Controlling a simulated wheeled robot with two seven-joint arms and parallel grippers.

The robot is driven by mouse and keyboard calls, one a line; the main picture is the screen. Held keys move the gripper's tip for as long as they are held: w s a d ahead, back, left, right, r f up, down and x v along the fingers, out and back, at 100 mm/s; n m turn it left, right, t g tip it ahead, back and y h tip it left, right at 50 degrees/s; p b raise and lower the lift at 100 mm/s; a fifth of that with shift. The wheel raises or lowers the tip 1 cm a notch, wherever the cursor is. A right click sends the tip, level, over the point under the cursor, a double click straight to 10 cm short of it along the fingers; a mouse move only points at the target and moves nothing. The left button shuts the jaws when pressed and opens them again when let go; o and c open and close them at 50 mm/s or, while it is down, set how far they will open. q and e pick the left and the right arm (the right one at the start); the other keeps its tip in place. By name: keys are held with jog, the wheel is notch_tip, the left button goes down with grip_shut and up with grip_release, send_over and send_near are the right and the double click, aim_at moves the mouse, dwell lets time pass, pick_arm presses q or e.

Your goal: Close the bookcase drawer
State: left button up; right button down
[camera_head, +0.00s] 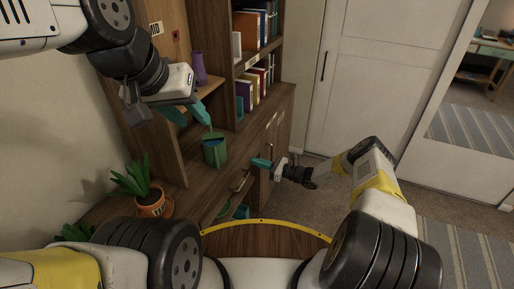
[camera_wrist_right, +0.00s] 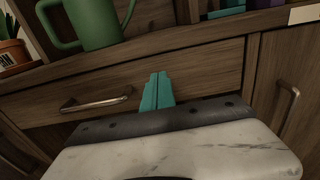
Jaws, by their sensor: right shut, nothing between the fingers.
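The wooden bookcase (camera_head: 225,172) stands at the left of the head view. Its drawer (camera_wrist_right: 205,72) has a wide brown front with a metal handle (camera_wrist_right: 97,104), which also shows in the head view (camera_head: 241,181). The front looks nearly in line with the cabinet; I cannot tell whether a small gap is left. My right gripper (camera_head: 262,163) is shut and empty, its teal fingertips (camera_wrist_right: 157,92) at the drawer front, right of the handle; contact is not clear. My left gripper (camera_head: 190,114) is open and empty above the bookcase's counter, its teal fingers apart.
A green mug (camera_head: 214,152) stands on the counter below my left gripper. A potted plant (camera_head: 150,203) stands at the left. Books (camera_head: 255,85) fill the upper shelves. A cabinet door with a handle (camera_wrist_right: 289,92) is right of the drawer. Carpet (camera_head: 440,220) lies open at the right.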

jog(key=v, duration=1.3)
jog(key=s+r+n+g+h, duration=0.25)
jog(key=r+n, duration=0.25)
jog(key=r, duration=0.5)
jog(key=s+a+r+n+g+h, duration=0.1)
jog(key=s+r+n+g+h, duration=0.3)
jog(key=r, duration=0.6)
jog(key=s+r+n+g+h, duration=0.15)
jog(key=r+n, duration=0.35)
jog(key=r, duration=0.5)
jog(key=s+d+r+n+t+h, duration=0.2)
jog(key=s+r, duration=0.3)
jog(key=s, duration=0.3)
jog(key=s+d+r+n+t+h, duration=0.2)
jog(key=s+r, duration=0.4)
jog(key=s, duration=0.3)
jog(key=s+d+r+n+t+h, duration=0.2)
jog(key=s+r+n, duration=0.3)
jog(key=s, duration=0.3)
jog(key=shift+s+r+t, duration=0.2)
jog(key=shift+r+t, duration=0.35)
jog(key=shift+t, duration=0.15)
jog(key=shift+w, duration=0.1)
